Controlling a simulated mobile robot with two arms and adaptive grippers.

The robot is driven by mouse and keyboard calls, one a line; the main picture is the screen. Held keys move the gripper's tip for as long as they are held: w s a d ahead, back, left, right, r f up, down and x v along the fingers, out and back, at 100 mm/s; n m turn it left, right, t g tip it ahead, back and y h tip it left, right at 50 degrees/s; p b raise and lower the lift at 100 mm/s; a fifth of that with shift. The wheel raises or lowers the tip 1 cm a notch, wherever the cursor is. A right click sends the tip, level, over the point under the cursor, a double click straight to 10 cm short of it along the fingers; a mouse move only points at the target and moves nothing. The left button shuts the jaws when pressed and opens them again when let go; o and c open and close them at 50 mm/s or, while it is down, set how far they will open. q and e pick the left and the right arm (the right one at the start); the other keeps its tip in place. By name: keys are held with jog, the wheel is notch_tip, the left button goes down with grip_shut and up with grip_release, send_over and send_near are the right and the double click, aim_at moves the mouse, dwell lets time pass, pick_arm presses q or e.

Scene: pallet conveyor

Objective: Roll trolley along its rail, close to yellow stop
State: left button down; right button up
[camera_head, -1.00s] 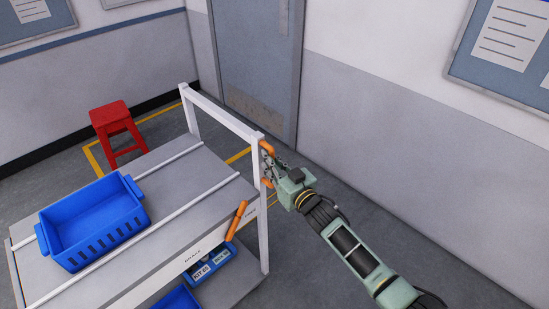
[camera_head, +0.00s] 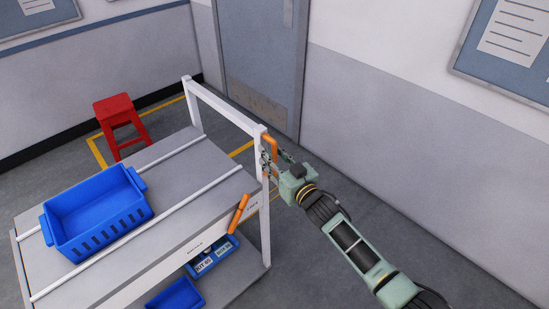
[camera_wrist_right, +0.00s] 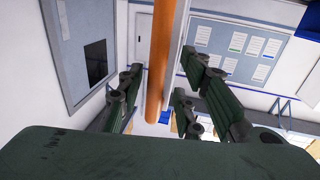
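A grey trolley-like table (camera_head: 150,180) with a white upright frame (camera_head: 225,108) stands at left in the head view. An upright orange handle (camera_head: 275,150) is fixed at the frame's near post. My right gripper (camera_head: 275,158) is open, with one finger on each side of this handle. In the right wrist view the orange bar (camera_wrist_right: 160,60) runs between the spread fingers (camera_wrist_right: 155,100), with gaps visible on both sides. I cannot make out a yellow stop, and the trolley's lower end is cut off. My left gripper is not in view.
A blue crate (camera_head: 130,218) sits on the tabletop between two white bars. An orange lever (camera_head: 238,213) sticks up at the front edge. Blue bins (camera_head: 175,296) are below. A red stool (camera_head: 115,108) stands behind, near yellow floor lines. The floor at right is clear.

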jog(key=v, duration=1.2)
jog(key=shift+a, duration=0.1)
jog(key=s+d+f+m+g+h+b, duration=0.1)
jog(key=s+d+f+g+h, duration=0.2)
jog(key=f, duration=0.9)
jog(key=s+d+f+m+g+h+b, duration=0.1)
jog(key=s+d+f, duration=0.3)
jog(key=f, duration=0.7)
jog(key=s+d+f+g+h+b, duration=0.1)
jog(key=s+d+f+g+h, duration=0.15)
jog(key=s+f, duration=0.65)
jog(key=s+d+f+m+g+h+b, duration=0.1)
jog(key=s+d+f+g+b, duration=0.2)
jog(key=s+f, duration=1.4)
jog(key=s+f+g, duration=0.2)
jog(key=s+f, duration=0.2)
jog(key=s, duration=0.5)
jog(key=s+f+g, duration=0.3)
jog(key=s+f, duration=0.1)
jog(key=s, duration=0.4)
jog(key=shift+s+h, duration=0.35)
jog(key=shift+s, duration=0.05)
